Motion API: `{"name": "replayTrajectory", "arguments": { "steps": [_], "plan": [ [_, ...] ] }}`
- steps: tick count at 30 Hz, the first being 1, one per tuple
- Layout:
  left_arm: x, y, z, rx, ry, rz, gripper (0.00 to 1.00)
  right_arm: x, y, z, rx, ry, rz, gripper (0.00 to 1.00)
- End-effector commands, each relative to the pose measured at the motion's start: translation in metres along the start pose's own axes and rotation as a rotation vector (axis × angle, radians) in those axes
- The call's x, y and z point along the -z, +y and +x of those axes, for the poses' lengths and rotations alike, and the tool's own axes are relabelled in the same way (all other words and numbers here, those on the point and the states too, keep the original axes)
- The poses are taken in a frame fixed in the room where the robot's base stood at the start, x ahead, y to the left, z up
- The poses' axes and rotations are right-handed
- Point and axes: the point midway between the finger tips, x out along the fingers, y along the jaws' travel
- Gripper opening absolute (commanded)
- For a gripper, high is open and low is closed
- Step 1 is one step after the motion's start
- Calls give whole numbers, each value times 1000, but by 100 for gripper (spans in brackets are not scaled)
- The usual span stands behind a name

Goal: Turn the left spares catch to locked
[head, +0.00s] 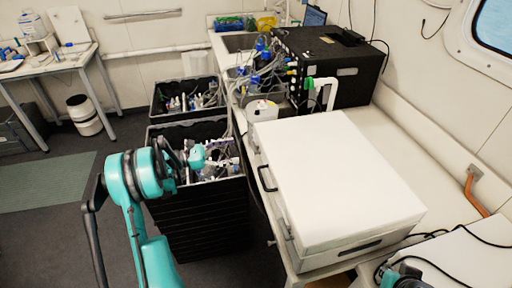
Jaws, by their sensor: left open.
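My left arm rises from the bottom left, and its gripper (190,158) is open and empty, in front of the nearer black crate in the picture. A large white case (335,175) stands on the bench to the right of it, with a dark handle (267,178) on its left side and small fittings (289,227) lower down. I cannot tell which fitting, if any, is the left spares catch, nor its position. The gripper is apart from the case. Part of my right arm shows at the bottom right; its gripper is not visible.
Two black crates, a nearer one (228,170) and a farther one (156,101), hold loose parts. A black box (345,75) with cables stands behind the white case. A white table (62,62) and bin (84,114) are at the left. Floor at the lower left is clear.

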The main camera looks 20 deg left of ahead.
Motion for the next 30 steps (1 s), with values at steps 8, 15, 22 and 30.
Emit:
{"name": "replayTrajectory", "arguments": {
  "steps": [8, 15, 22, 30],
  "plan": [
    [1, -1, 47, 4, 2, 2, 81, -5, 0, 8, 0, 0, 0, 0],
    [0, 0, 69, 1, 2, 3, 81, -7, 0, 10, 0, 0, 0, 0],
    [0, 0, 70, 0, 3, 3, 81, -7, 0, 10, 0, 0, 0, 0],
    [0, 0, 70, 0, 3, 3, 31, -7, 0, 10, 0, 0, 0, 0]
  ]
}}
